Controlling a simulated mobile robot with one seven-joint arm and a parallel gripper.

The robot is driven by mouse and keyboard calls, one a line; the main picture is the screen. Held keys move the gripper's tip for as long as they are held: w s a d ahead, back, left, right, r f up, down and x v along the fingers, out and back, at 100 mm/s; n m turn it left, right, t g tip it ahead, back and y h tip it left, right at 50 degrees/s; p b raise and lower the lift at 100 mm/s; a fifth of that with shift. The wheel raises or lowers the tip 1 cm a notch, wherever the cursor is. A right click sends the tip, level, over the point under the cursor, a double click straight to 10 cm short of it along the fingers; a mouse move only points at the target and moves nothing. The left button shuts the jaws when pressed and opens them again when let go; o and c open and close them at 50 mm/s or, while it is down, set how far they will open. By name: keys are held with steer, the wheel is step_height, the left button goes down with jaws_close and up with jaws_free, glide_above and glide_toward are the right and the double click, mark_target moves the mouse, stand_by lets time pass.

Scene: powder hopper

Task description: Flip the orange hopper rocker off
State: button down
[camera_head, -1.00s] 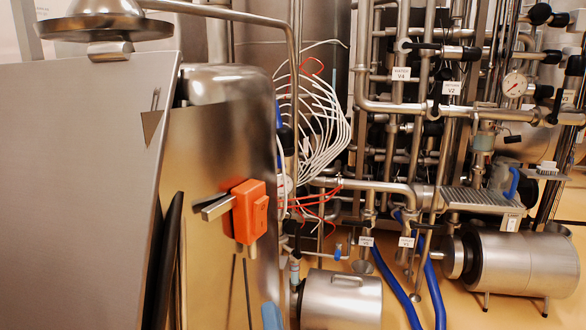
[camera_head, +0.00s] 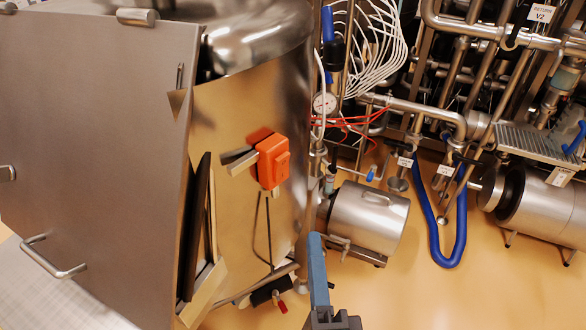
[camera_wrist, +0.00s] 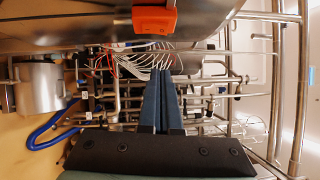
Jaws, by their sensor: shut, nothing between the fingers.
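The orange hopper rocker box (camera_head: 272,162) is mounted on the side of the steel hopper, near the centre of the head view. It also shows at the top of the wrist view (camera_wrist: 154,18), beyond my fingertips and a little to their left. The state of its rocker is too small to tell. My gripper (camera_wrist: 163,72) is shut and empty, its two blue fingers side by side. In the head view my gripper (camera_head: 315,240) rises from the bottom, below and right of the orange box and apart from it.
The hopper's steel wall (camera_head: 240,110) curves behind the box. A grey panel (camera_head: 90,120) stands at the left. A steel motor (camera_head: 368,222), white cables (camera_head: 375,40) and pipes lie to the right.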

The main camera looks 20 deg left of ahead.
steer(key=p, duration=0.3)
glide_toward(286, 161)
steer(key=w+d, duration=0.2)
steer(key=w, duration=0.2)
steer(key=shift+w+a+r+p, duration=0.1)
steer(key=shift+w+a+p, duration=0.2)
steer(key=shift+a, duration=0.45)
steer(key=shift+w+a+p, duration=0.2)
steer(key=shift+a+p, duration=0.05)
steer(key=shift+a, duration=0.5)
steer(key=shift+w+a+r+p, duration=0.1)
steer(key=shift+w+a+p, duration=0.2)
steer(key=shift+a, duration=0.45)
steer(key=p, duration=0.2)
steer(key=shift+a+r+n+p, duration=0.2)
steer(key=shift+r+n+p, duration=0.1)
steer(key=shift+r+p, duration=0.1)
steer(key=shift+f+b, duration=0.3)
